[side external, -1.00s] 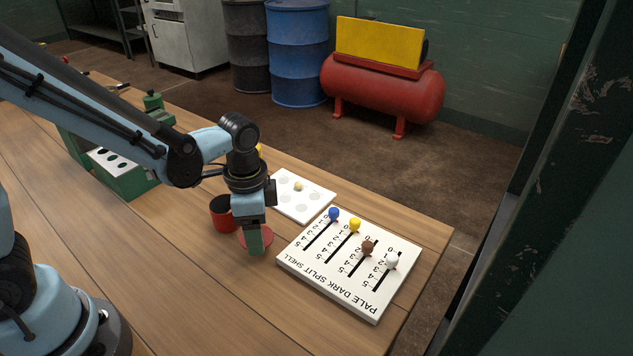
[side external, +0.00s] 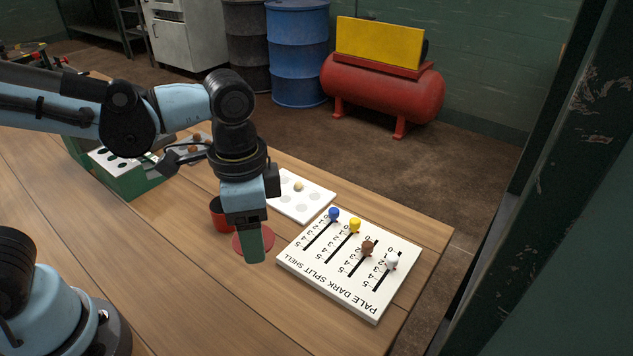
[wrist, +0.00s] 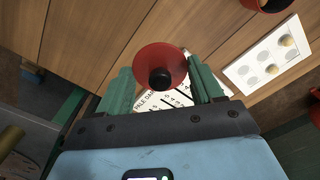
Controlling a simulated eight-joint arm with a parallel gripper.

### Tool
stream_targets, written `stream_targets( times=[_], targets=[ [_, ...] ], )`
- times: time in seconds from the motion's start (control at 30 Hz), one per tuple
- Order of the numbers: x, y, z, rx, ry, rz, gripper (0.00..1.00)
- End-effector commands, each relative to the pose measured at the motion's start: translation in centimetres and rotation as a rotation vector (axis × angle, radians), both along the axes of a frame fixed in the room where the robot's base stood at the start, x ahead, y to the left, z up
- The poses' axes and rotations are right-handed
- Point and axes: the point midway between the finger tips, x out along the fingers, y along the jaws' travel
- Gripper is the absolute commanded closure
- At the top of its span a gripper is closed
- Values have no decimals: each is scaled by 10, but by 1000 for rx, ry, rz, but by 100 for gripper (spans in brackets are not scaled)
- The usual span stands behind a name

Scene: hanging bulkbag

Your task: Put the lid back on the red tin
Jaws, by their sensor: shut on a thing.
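The red lid (wrist: 146,58), a round disc with a black knob, is between the two green fingers of my gripper (wrist: 158,66) in the wrist view. My gripper is shut on it. In the side view the lid (side external: 239,244) shows partly behind the fingers of my gripper (side external: 255,246), above the bench. The red tin (side external: 221,218) stands upright on the bench, just left of and behind the lid, open and dark inside. My gripper partly hides it. Part of the tin (wrist: 268,4) also shows at the top right edge of the wrist view.
A white slider board (side external: 345,262) with blue, yellow, brown and white knobs lies right of my gripper. A white card (side external: 313,191) with grey circles lies behind. A green rack (side external: 130,185) with holes stands at the left. The bench front is clear.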

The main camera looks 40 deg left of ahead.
Motion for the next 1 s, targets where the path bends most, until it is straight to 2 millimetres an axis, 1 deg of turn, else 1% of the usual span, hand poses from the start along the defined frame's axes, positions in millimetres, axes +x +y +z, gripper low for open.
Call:
stream_targets(
  times=[0.03, 0.17, 0.2, 0.3, 0.4, 0.5, 0.6, 0.7, 0.87, 1.0],
  targets=[
    [10, 12, 1, 0, 0, 44, 63],
    [33, 49, 4, 0, 0, 157, 63],
    [39, 61, 5, 0, 0, 193, 63],
    [52, 92, 6, -1, -1, 275, 63],
    [60, 119, 8, -1, -1, 346, 63],
    [65, 140, 9, -1, -1, 397, 63],
    [67, 154, 9, -1, -1, 430, 63],
    [68, 161, 9, -1, -1, 446, 63],
    [69, 163, 3, -1, -1, 450, 63],
    [69, 163, -8, -1, -1, 449, 63]
  ],
)
